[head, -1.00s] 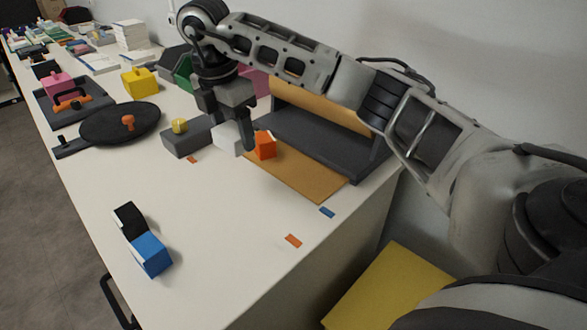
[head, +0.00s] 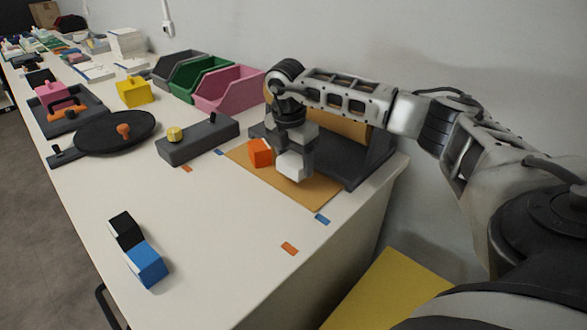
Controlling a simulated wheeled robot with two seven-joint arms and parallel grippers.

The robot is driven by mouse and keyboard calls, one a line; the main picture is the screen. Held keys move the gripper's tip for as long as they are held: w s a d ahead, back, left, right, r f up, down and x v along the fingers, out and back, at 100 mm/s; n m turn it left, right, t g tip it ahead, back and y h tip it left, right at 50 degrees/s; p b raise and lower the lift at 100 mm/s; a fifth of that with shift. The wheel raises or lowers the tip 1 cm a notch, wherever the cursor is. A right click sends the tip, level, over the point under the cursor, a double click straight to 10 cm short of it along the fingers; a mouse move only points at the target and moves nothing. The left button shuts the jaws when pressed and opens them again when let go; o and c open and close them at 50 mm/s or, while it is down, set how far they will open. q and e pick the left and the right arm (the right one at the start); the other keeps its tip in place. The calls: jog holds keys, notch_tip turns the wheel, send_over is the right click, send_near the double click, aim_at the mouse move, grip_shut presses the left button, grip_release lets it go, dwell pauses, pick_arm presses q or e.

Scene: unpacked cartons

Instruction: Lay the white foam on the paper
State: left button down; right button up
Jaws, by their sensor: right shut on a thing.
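The white foam (head: 293,168) is a small pale block in my right gripper (head: 296,152), which points down over the brown paper (head: 312,192). I cannot tell whether the foam's underside touches the paper. The paper is a flat tan sheet running out in front of a dark grey holder (head: 362,169) with a tan roll or panel behind my arm. An orange block (head: 260,152) is on the paper, just left of the foam. My right gripper is shut on the foam; its fingers partly cover it. My left gripper is not in view.
A grey box with a yellow knob (head: 199,141) stands left of the paper. Grey, green and pink bins (head: 228,92) line the wall. A black pan (head: 114,134) and a black-and-blue block (head: 146,262) lie further left. The table's front middle is mostly clear.

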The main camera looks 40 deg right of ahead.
aim_at(293, 160)
notch_tip(293, 160, down, 3)
jog(key=shift+a+r, duration=0.1)
jog(key=shift+f, duration=0.2)
jog(key=o, duration=1)
jog(key=shift+c, duration=0.2)
jog(key=shift+r, duration=0.25)
jog(key=r, duration=0.4)
jog(key=a+r, duration=0.1)
jog(key=r, duration=0.7)
jog(key=shift+a, duration=0.25)
